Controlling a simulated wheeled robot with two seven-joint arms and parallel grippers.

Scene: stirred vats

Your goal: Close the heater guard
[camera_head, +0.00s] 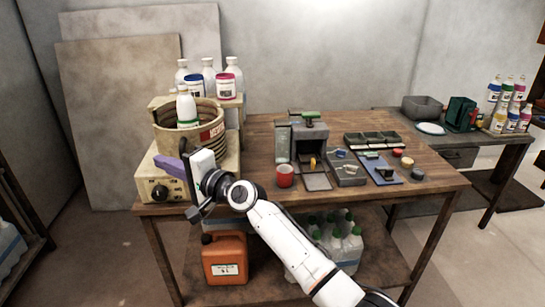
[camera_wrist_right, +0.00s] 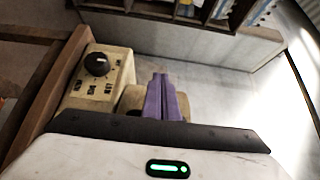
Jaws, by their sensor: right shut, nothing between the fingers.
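A round beige vessel-like shell (camera_head: 205,137) with a red label stands on the beige heater unit at the table's left end; I take it for the heater guard, but cannot tell whether it is open or shut. A white bottle with a green band (camera_head: 186,108) stands inside it. The heater base (camera_head: 148,178) has a black knob (camera_head: 159,192), which also shows in the right wrist view (camera_wrist_right: 97,64). My right gripper (camera_head: 168,164) has its purple fingers together and empty, in front of the shell; they also show in the right wrist view (camera_wrist_right: 161,82). My wrist hides part of the base. My left gripper is out of view.
Bottles and tubs (camera_head: 227,86) stand on a ledge behind the shell. A red cup (camera_head: 285,176), a grey device (camera_head: 309,140) and trays (camera_head: 346,173) occupy the wooden table (camera_head: 258,140). An orange canister (camera_head: 225,258) is below. A second table (camera_head: 488,149) stands right.

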